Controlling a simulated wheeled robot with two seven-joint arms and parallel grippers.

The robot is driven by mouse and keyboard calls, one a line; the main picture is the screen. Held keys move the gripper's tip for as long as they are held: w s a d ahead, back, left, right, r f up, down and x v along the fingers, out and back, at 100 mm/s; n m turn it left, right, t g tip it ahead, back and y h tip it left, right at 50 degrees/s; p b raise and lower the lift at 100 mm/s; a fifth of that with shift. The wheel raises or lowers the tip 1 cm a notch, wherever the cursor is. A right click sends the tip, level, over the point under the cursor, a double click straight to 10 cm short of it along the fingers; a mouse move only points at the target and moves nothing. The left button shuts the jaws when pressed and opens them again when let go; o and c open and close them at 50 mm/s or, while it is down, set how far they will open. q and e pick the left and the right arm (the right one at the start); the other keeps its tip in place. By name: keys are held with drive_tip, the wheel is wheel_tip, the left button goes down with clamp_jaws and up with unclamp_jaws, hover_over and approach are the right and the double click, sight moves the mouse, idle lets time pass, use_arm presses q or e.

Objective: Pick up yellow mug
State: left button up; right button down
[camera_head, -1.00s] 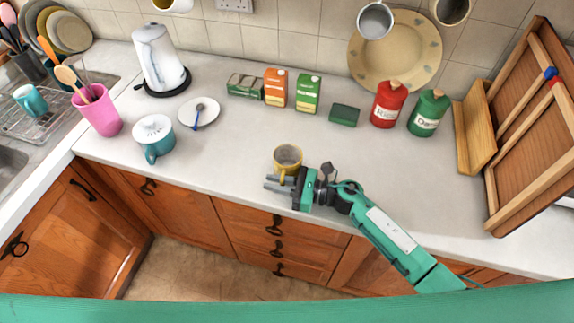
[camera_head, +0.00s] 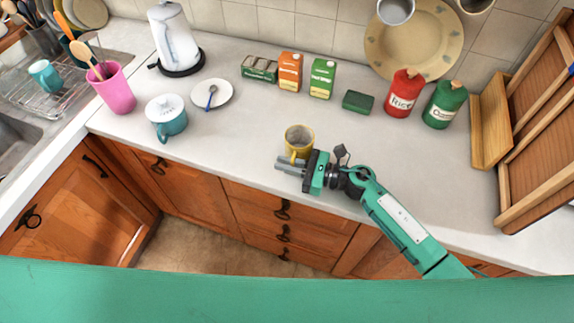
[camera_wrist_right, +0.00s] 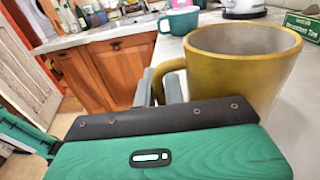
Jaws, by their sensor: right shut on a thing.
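The yellow mug (camera_head: 299,140) stands upright near the front edge of the worktop, with its handle toward me. My right gripper (camera_head: 288,167) reaches in from the right and is shut on the mug's handle. In the right wrist view the mug (camera_wrist_right: 245,65) fills the right side, and the gripper's fingers (camera_wrist_right: 160,88) are at its handle on the left. The mug looks empty inside. I cannot tell whether its base touches the worktop. My left gripper is not in view.
A teal lidded pot (camera_head: 167,118) and a plate with a spoon (camera_head: 212,94) stand to the left. Cartons (camera_head: 290,72), a green box (camera_head: 358,101) and red and green canisters (camera_head: 404,93) stand behind. The worktop (camera_head: 400,165) around the mug is clear.

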wheel_tip(320, 180, up, 19)
drive_tip(key=b, duration=0.1)
drive_tip(key=shift+f, duration=0.15)
idle(0.8)
